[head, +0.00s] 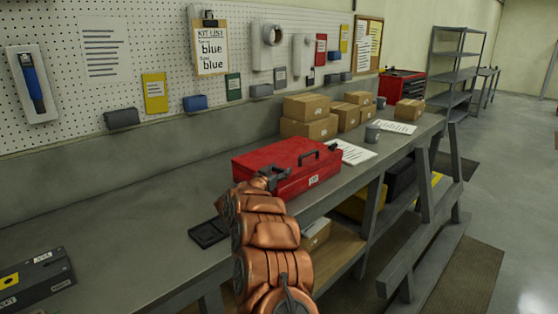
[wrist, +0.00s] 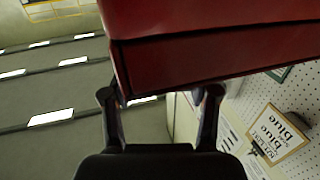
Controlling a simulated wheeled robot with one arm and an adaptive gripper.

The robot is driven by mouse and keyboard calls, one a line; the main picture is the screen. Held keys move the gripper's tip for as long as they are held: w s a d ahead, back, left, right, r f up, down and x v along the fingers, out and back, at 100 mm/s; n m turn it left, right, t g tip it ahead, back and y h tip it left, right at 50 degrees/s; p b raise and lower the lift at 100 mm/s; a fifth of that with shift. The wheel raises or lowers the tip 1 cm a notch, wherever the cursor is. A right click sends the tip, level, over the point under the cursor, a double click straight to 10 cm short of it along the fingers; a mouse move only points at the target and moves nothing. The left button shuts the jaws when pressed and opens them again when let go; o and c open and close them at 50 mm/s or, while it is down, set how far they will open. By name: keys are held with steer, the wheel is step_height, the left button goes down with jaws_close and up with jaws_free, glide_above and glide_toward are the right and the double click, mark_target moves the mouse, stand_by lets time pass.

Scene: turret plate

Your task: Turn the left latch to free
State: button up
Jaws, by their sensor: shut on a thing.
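A closed red toolbox (head: 262,158) with a dark top handle and a small white front label stands on the grey bench. My gripper (head: 268,176) is at its left end, at about lid height. In the wrist view the toolbox (wrist: 215,30) fills the upper part. There my gripper (wrist: 160,93) has its two black fingers at the toolbox's lower edge, one by its left corner and one farther right. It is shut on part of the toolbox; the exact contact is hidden. I cannot make out the left latch in either view.
A black tray (head: 208,232) lies left of the toolbox, and a dark labelled case (head: 35,282) is at lower left. Cardboard boxes (head: 308,117), a paper (head: 352,152) and a grey mug (head: 372,133) stand behind. A pegboard (head: 125,85) backs the bench; bare bench lies left.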

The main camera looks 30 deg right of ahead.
steer(key=shift+r+m+g+h+p, duration=0.2)
steer(key=shift+m+g+h+p, duration=0.4)
steer(key=shift+p, duration=0.65)
steer(key=shift+g+p, duration=0.5)
steer(key=shift+p, duration=0.15)
steer(key=shift+f+m+g+h+p, duration=0.2)
steer(key=shift+m+g+h+p, duration=0.1)
steer(key=shift+m+g+p, duration=0.75)
steer(key=shift+s+d+f+p, duration=0.1)
steer(key=shift+f+p, duration=0.05)
steer(key=shift+p, duration=0.2)
steer(key=o, duration=1.2)
steer(key=shift+c, duration=0.2)
steer(key=shift+a, duration=0.5)
steer(key=v, duration=1.1)
